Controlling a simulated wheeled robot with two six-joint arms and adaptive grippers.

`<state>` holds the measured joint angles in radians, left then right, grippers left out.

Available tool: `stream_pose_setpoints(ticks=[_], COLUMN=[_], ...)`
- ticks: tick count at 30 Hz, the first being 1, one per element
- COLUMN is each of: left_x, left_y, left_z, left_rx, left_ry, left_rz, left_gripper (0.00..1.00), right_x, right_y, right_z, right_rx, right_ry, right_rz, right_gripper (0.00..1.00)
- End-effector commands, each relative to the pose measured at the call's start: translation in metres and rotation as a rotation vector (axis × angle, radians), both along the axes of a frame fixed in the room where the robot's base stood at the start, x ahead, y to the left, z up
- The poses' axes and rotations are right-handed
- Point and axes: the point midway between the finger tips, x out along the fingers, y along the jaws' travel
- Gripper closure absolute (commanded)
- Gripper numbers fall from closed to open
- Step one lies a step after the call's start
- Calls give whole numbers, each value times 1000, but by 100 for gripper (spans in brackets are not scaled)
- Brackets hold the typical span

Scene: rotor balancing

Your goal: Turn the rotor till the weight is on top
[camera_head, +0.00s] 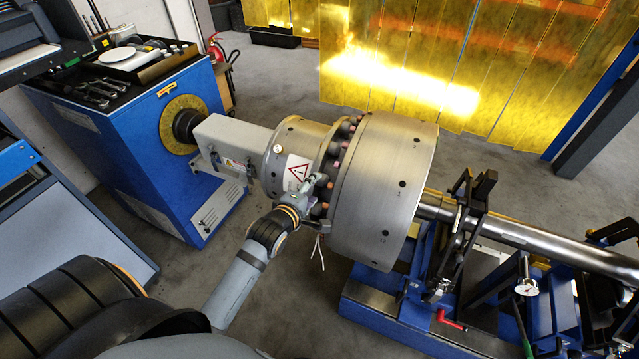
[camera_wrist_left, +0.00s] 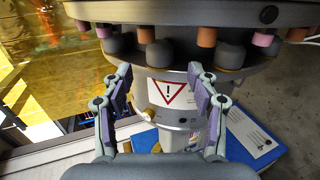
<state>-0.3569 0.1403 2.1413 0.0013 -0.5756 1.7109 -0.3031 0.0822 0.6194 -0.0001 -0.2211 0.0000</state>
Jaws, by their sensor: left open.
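The rotor (camera_head: 385,190) is a large grey metal drum with several small dark holes in its rim, lying on a horizontal axis. A dark coupling flange (camera_head: 335,165) with several pins with reddish tips joins it to the grey drive housing (camera_head: 292,145). The flange also shows in the left wrist view (camera_wrist_left: 180,58). I cannot pick out the weight for certain in either view. My left gripper (camera_head: 316,185) is in front of the flange. In the left wrist view its two fingers (camera_wrist_left: 165,88) are open, nothing between them, close to the pins. My right gripper is not in view.
A blue cabinet (camera_head: 130,150) with tools on top stands left of the drive. A blue stand (camera_head: 385,310) with clamps and a dial gauge (camera_head: 526,287) carries the shaft (camera_head: 520,236) at right. Yellow curtains (camera_head: 400,65) hang behind.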

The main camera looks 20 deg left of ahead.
Motion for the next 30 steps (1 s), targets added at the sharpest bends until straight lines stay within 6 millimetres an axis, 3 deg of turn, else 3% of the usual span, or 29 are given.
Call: stream_pose_setpoints(ticks=[3, 7, 18, 30], left_x=[23, 39, 47, 47], left_y=[0, 0, 0, 0], left_z=[-8, -15, -18, -18], left_rx=[-2, 0, 1, 1], left_ry=[-1, -1, 0, 1], left_rz=[1, 0, 0, 0], left_gripper=[40, 40, 40, 95], right_x=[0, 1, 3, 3], right_y=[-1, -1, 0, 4], right_z=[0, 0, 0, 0], right_rx=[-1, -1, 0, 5], right_ry=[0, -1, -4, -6], right_rz=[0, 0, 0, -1], right_gripper=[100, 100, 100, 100])
